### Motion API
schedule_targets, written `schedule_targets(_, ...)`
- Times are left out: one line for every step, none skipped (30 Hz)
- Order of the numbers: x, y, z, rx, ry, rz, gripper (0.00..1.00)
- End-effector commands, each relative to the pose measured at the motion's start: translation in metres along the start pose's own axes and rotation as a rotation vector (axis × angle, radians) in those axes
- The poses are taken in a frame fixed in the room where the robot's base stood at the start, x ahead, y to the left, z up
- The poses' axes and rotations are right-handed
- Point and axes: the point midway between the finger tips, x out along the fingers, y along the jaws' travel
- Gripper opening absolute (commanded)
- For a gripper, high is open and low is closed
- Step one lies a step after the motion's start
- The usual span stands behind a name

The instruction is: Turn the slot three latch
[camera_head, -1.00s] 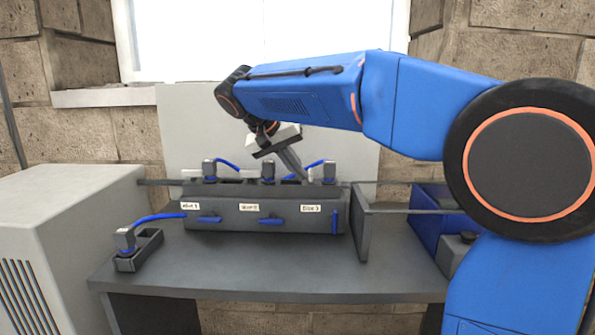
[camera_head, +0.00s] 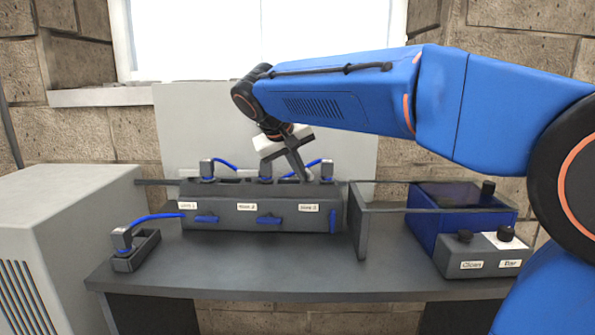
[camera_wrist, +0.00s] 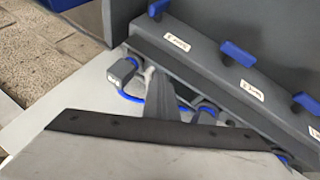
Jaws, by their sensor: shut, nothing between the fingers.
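The slot three latch (camera_head: 332,222) is a blue handle standing upright at the right end of the front of a grey slot block (camera_head: 225,217). The label for slot three (camera_head: 308,208) is to its left. The blue latches of slot one (camera_head: 206,219) and slot two (camera_head: 269,220) lie level. My gripper (camera_head: 306,178) is shut and empty, over the top of the block, above and behind the slot three latch and apart from it. In the wrist view its fingers (camera_wrist: 160,95) point down between two plugs, and the leftmost blue latch (camera_wrist: 158,8) shows at the top.
Plugs with blue cables stand on the block, including one (camera_head: 327,170) close right of my gripper. A loose-end plug (camera_head: 122,238) sits in a holder at left. A grey upright plate (camera_head: 361,222) and a control box (camera_head: 482,262) with knobs are at right. The front tabletop is clear.

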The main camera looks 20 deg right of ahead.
Motion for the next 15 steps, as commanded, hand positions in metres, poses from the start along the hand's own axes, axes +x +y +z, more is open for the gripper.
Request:
schedule_targets(-0.001,0.004,0.003,-0.032,0.02,-0.02,0.0)
schedule_targets(0.0,0.005,0.004,-0.055,0.031,-0.031,0.0)
schedule_targets(0.0,0.006,0.005,-0.086,0.048,-0.047,0.0)
schedule_targets(0.0,0.007,0.005,-0.108,0.06,-0.059,0.0)
schedule_targets(0.0,0.008,0.006,-0.131,0.072,-0.072,0.0)
schedule_targets(0.001,0.01,0.007,-0.161,0.088,-0.087,0.0)
schedule_targets(0.001,0.011,0.008,-0.183,0.1,-0.099,0.0)
schedule_targets(0.001,0.012,0.008,-0.205,0.112,-0.112,0.0)
schedule_targets(0.001,0.013,0.009,-0.236,0.129,-0.127,0.0)
schedule_targets(0.002,0.014,0.01,-0.257,0.139,-0.139,0.0)
schedule_targets(0.002,0.015,0.01,-0.278,0.15,-0.149,0.0)
schedule_targets(0.003,0.016,0.011,-0.304,0.165,-0.165,0.0)
schedule_targets(0.003,0.018,0.011,-0.324,0.176,-0.175,0.0)
schedule_targets(0.003,0.019,0.011,-0.343,0.187,-0.186,0.0)
schedule_targets(0.003,0.02,0.012,-0.369,0.2,-0.199,0.0)
